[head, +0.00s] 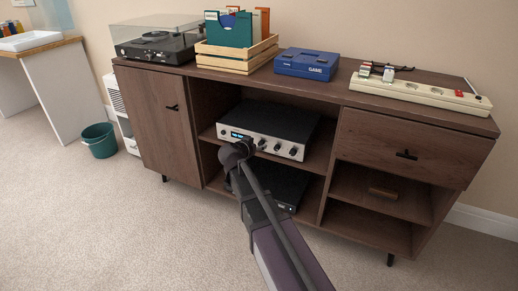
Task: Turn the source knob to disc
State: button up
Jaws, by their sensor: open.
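A silver-fronted amplifier (266,132) with a black top sits on the upper middle shelf of the wooden sideboard. Its front has a small lit display at the left and several dark knobs, among them one at the right end (293,151). The labels are too small to read, so I cannot tell which is the source knob or where it points. My gripper (236,150) is in front of the left part of the amplifier front and hides some of it. I see it from behind; its fingers are hard to make out, and nothing shows held. I cannot tell whether it touches the front.
A black device (286,187) sits on the shelf below, partly behind my arm. A turntable (158,40), a wooden crate (237,58), a blue game box (306,64) and a power strip (420,93) stand on the sideboard top (340,88). Carpet in front is clear.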

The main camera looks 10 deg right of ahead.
jog(key=shift+w+d+f, duration=0.25)
jog(key=shift+w+d, duration=0.2)
jog(key=shift+w, duration=0.05)
grip_shut()
jog(key=shift+n, duration=0.3)
jog(key=n+h, duration=0.1)
jog(key=n+b, duration=0.1)
jog(key=n+g+h+b, duration=0.1)
jog(key=shift+w+a+f+n+h, duration=0.15)
jog(key=shift+f+n+h, duration=0.1)
jog(key=shift+n+h, duration=0.05)
jog(key=shift+f+n+g+h+b, duration=0.1)
jog(key=shift+n+g+h+b, duration=0.2)
jog(key=shift+n+h+b, duration=1)
jog(key=shift+n+b, duration=0.4)
jog(key=shift+n, duration=0.4)
